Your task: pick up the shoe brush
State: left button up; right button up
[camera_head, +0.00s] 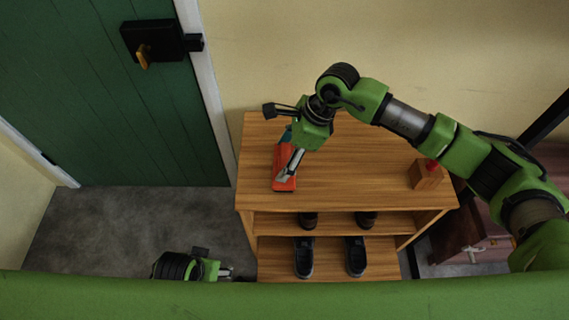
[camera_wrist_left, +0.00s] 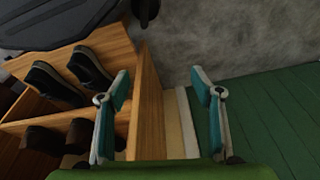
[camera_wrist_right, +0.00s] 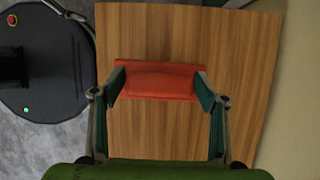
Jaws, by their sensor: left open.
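An orange-red, roughly rectangular object (camera_head: 284,167) with a raised middle lies on the left part of the wooden shoe rack's top; I take it for the shoe brush, though bristles do not show. It also shows in the right wrist view (camera_wrist_right: 160,82). My right gripper (camera_head: 287,172) is over it, fingers pointing down. In the right wrist view its open fingers (camera_wrist_right: 160,88) are spread toward the two ends of the object; contact cannot be told. My left gripper (camera_head: 236,275) is low beside the rack's left side, open and empty in the left wrist view (camera_wrist_left: 160,82).
The shoe rack (camera_head: 350,180) has dark shoes (camera_head: 303,257) on its lower shelves. A small wooden block with a red part (camera_head: 427,174) stands at the top's right. A green door (camera_head: 110,110) is at left, over grey floor (camera_head: 110,225).

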jog(key=c, duration=0.7)
pick_arm(q)
jog(key=shift+f, duration=0.1)
pick_arm(e)
jog(key=shift+o, duration=0.2)
pick_arm(q)
jog(key=shift+w+a, duration=0.1)
pick_arm(e)
jog(key=shift+r, duration=0.55)
notch_tip(320, 180, up, 2)
jog(key=shift+r, duration=0.25)
pick_arm(q)
jog(key=f, duration=0.2)
jog(key=f+p, duration=0.1)
jog(key=f, duration=0.1)
jog(key=shift+s, duration=0.3)
pick_arm(e)
jog(key=s+a+r, duration=0.2)
jog(key=s+r, duration=0.7)
jog(key=s, duration=0.4)
jog(key=shift+s+a+r, duration=0.25)
jog(key=shift+s+a, duration=0.1)
jog(key=shift+s, duration=0.05)
